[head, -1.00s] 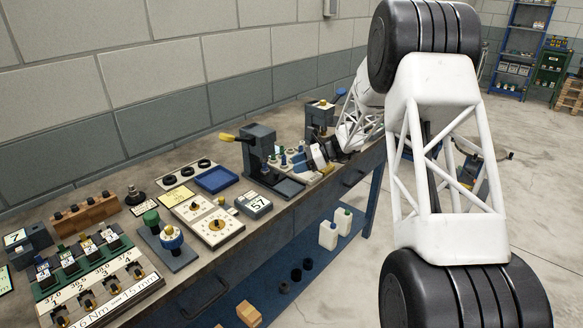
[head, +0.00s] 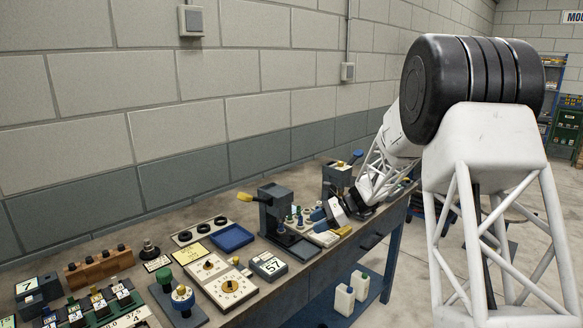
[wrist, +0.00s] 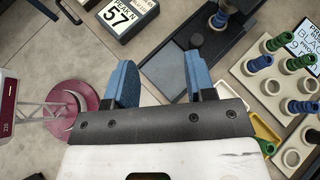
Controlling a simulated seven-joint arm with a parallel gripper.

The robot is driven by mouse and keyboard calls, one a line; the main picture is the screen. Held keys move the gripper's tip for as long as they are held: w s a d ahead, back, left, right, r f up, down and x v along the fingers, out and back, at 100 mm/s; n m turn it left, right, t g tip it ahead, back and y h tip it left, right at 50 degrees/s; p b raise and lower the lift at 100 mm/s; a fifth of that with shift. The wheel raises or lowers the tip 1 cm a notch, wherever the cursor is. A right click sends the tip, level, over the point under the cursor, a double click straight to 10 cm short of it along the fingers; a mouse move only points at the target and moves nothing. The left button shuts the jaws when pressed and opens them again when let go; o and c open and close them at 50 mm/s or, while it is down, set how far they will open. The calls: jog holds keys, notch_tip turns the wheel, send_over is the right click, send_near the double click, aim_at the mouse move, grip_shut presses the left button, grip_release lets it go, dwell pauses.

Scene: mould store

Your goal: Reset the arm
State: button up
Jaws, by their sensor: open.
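My gripper (wrist: 163,84) shows in the wrist view with its two blue fingers wide apart and nothing between them. In the head view my gripper (head: 320,214) hangs low at the far part of the bench, to the right of a grey lever press (head: 273,207). My white lattice arm reaches in from the right and hides part of the bench behind it. In the wrist view a dark grey base plate (wrist: 160,60) lies beyond the fingertips. The gap between fingertips and plate cannot be judged.
A pegboard with blue and green rings (wrist: 262,85) is right of the gripper in the wrist view. A box marked 57 (head: 268,266) and a blue tray (head: 232,237) stand left of the press. A second press (head: 340,178) stands behind. Several fixtures crowd the bench's near left.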

jog(key=s+d+r+n+h, duration=0.1)
jog(key=s+r+n+h, duration=0.4)
jog(key=s, duration=0.9)
jog(key=s+d+r+n+h, duration=0.1)
jog(key=s+d+r+n, duration=0.15)
jog(key=s+r, duration=0.85)
jog(key=s+d+f+n+t+h, duration=0.1)
jog(key=s+d+n+h, duration=0.1)
jog(key=s, duration=0.7)
jog(key=s+d+f+n+t+h, duration=0.1)
jog(key=s+d+n+h, duration=0.1)
jog(key=s, duration=0.8)
jog(key=s+d+f+n+t+h, duration=0.1)
jog(key=s+n, duration=0.3)
jog(key=s, duration=0.6)
jog(key=shift+d+f+h, duration=0.4)
jog(key=shift+f+h, duration=0.05)
jog(key=shift+h, duration=0.15)
jog(key=shift+w, duration=0.1)
